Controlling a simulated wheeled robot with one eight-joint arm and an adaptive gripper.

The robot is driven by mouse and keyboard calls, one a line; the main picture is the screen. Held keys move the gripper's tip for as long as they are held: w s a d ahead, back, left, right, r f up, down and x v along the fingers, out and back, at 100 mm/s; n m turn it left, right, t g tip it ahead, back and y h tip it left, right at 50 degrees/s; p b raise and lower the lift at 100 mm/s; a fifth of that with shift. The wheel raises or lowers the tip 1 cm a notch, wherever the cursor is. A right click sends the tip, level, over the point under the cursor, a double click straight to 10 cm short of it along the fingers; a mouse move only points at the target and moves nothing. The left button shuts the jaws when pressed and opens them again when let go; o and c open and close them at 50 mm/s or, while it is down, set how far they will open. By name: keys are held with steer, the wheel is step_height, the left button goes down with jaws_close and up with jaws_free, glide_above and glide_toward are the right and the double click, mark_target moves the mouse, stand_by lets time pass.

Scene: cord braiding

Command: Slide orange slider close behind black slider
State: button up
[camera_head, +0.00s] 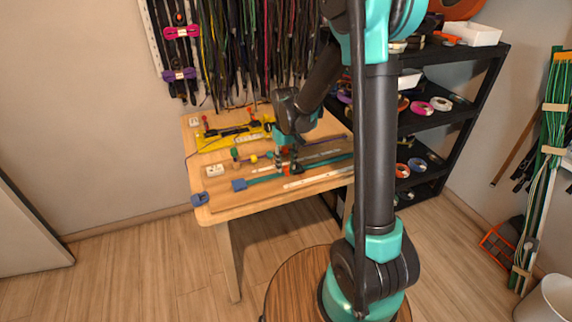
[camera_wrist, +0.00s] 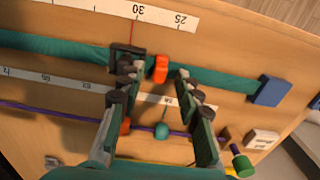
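In the wrist view, the orange slider (camera_wrist: 160,69) sits on the teal strap (camera_wrist: 215,79), between the fingers of my gripper (camera_wrist: 156,77). My gripper is open, with a gap on both sides of the orange slider. The black slider (camera_wrist: 122,54) is on the same strap just left of the orange one, with a small gap between them. My left finger overlaps part of the black slider; I cannot tell whether they touch. In the head view, my gripper (camera_head: 284,157) is low over the workbench, and the sliders are too small to tell apart clearly.
A blue block (camera_wrist: 270,91) holds the strap's right end. A ruler (camera_wrist: 110,8) with a red line near 30 lies along the strap. A purple cord (camera_wrist: 90,121) with a teal bead (camera_wrist: 162,131) runs nearby. A black shelf (camera_head: 455,105) stands right of the workbench (camera_head: 240,204).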

mark_target(287, 167)
steer(key=shift+r, duration=3.9)
steer(key=shift+d, duration=0.1)
steer(key=s+d+f+m+t, duration=0.1)
steer(key=s+d+f+t, duration=0.1)
steer(key=s+d, duration=0.4)
steer(key=s+d+f+m+t, duration=0.2)
steer(key=s+d, duration=0.5)
steer(key=s, duration=0.6)
steer(key=shift+s+d+f+m, duration=0.15)
steer(key=shift+s+f+m, duration=0.15)
steer(key=shift+f, duration=0.5)
